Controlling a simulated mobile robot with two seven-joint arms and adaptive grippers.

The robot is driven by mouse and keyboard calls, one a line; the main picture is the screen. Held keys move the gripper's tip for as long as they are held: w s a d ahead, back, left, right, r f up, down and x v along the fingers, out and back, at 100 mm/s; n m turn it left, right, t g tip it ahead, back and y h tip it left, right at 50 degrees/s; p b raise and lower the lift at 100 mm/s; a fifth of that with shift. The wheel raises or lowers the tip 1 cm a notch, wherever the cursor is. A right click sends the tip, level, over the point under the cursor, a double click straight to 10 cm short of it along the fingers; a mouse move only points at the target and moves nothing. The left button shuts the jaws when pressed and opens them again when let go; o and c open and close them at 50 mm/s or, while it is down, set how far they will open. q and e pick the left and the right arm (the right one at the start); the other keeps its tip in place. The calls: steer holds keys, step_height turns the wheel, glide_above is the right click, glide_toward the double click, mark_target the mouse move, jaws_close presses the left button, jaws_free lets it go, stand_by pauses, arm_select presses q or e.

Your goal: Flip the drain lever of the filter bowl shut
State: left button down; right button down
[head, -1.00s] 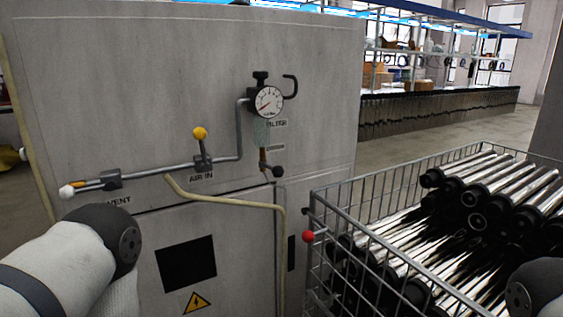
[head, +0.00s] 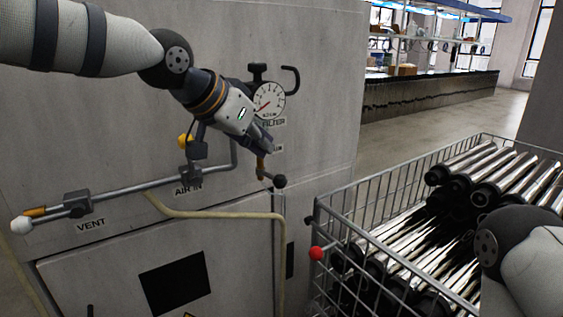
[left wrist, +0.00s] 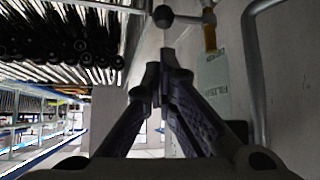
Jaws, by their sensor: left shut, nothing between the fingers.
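The drain lever is a short arm with a black ball knob (head: 280,181), sticking out to the right of the brass drain fitting (head: 261,167). The knob is also at the top of the left wrist view (left wrist: 163,16). The translucent filter bowl (left wrist: 213,85) shows in the left wrist view; in the head view my left gripper mostly hides it. My left gripper (head: 268,147) is shut and empty, tips pointing down and right, just above the lever. In the wrist view its tips (left wrist: 166,58) lie just below the knob; I cannot tell whether they touch. My right gripper is out of view.
The pressure gauge (head: 268,101) sits right beside my left gripper. A wire basket (head: 388,190) of metal tubes stands to the right. A beige hose (head: 225,214) runs below the pipe.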

mark_target(272, 176)
arm_select(q)
steer(key=shift+r, duration=0.25)
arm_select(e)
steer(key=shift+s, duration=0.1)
